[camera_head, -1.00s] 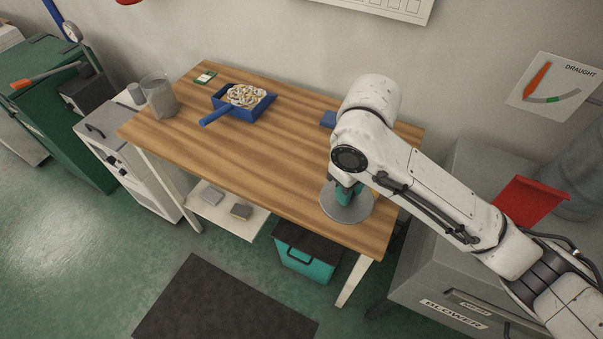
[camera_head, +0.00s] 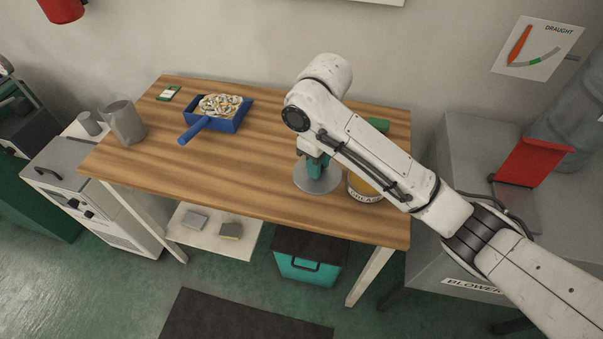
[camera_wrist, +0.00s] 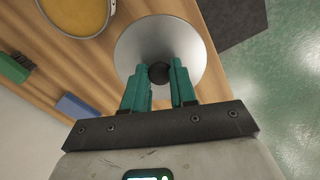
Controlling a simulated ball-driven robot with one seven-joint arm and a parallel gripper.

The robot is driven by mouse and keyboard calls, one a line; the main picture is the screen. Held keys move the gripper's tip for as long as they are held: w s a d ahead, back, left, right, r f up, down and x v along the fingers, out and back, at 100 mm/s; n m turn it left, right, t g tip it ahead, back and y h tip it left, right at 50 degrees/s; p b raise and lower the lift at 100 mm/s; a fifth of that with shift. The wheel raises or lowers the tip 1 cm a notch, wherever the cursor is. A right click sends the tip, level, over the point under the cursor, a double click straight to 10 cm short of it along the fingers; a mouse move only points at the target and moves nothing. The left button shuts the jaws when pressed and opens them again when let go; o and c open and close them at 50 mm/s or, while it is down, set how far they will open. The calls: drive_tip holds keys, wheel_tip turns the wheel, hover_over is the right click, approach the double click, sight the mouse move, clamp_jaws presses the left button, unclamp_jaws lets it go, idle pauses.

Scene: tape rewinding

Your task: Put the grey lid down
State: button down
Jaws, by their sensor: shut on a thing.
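The grey lid (camera_head: 313,184) is a round disc with a dark knob (camera_wrist: 159,73). My gripper (camera_wrist: 159,80) is shut on the knob, with a green finger on each side. The lid is over the right part of the wooden table, near its front edge; I cannot tell whether it touches the top. In the wrist view the lid (camera_wrist: 140,45) looks level. An open tin (camera_head: 364,196) with yellow contents stands just right of the lid in the head view, partly behind my arm. It also shows in the wrist view (camera_wrist: 78,15).
A blue dustpan (camera_head: 232,122) with pale rings and a grey jug (camera_head: 124,122) stand on the table's left part (camera_head: 160,165). A green brush (camera_wrist: 14,68) and a blue block (camera_wrist: 78,109) lie near the back edge. The table's middle is clear.

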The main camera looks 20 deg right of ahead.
sight(304, 162)
drive_tip(key=w+f, duration=0.2)
drive_tip(key=w+f+b, duration=0.1)
drive_tip(key=w+f, duration=0.1)
drive_tip(key=w+f+b, duration=0.1)
drive_tip(key=w+f, duration=0.1)
drive_tip(key=shift+w+a+f, duration=0.15)
drive_tip(key=shift+a+f, duration=0.05)
drive_tip(key=shift+a, duration=0.2)
drive_tip(key=shift+w+f+p, duration=0.1)
drive_tip(key=shift+f+p, duration=0.25)
drive_tip(key=shift+f, duration=1.3)
drive_tip(key=shift+f, duration=0.15)
drive_tip(key=c, duration=0.9)
unclamp_jaws()
wheel_tip(304, 162, up, 12)
